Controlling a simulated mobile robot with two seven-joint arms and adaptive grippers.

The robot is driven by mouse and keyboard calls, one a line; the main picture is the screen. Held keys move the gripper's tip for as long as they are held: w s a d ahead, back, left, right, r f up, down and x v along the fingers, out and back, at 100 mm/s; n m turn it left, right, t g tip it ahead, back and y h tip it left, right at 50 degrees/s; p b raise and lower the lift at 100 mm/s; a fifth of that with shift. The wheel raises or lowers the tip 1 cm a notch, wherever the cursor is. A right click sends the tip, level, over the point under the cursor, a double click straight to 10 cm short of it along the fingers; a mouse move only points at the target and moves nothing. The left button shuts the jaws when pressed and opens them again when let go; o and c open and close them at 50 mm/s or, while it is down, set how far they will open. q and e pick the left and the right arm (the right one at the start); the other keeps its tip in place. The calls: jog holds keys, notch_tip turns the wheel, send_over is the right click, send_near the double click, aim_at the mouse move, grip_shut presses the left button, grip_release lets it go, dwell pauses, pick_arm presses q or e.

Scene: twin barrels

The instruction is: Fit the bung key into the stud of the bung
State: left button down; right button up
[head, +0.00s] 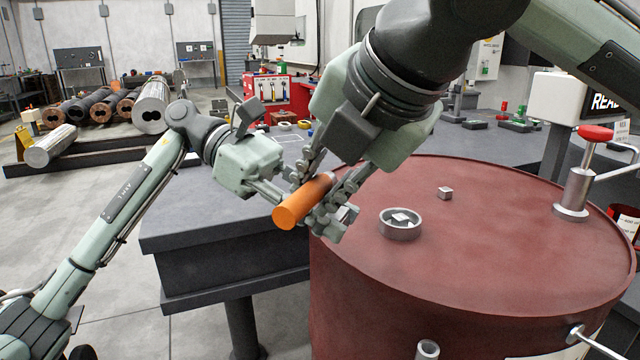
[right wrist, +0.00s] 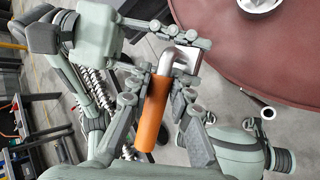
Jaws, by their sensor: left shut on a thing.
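The bung key has an orange handle (head: 303,202) and a bent metal shank ending in a square head; the shank (right wrist: 170,52) shows in the right wrist view. My left gripper (right wrist: 178,45) is shut on the key's metal end. My right gripper (head: 325,185) has its fingers on both sides of the orange handle (right wrist: 155,113); whether they press on it I cannot tell. The key is in the air beside the red barrel's left rim. On the barrel top, the bung (head: 400,228) is a round metal collar with a square stud (head: 401,217) inside.
The red barrel (head: 480,280) stands at right. A dark grey table (head: 200,215) lies behind and left.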

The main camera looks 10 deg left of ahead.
pick_arm(q)
jog(key=shift+r, duration=0.1)
pick_arm(e)
jog(key=shift+d, duration=0.1)
grip_shut()
pick_arm(q)
jog(key=c, duration=1.1)
grip_release()
jog(key=shift+o, duration=0.2)
jog(key=shift+a, duration=0.1)
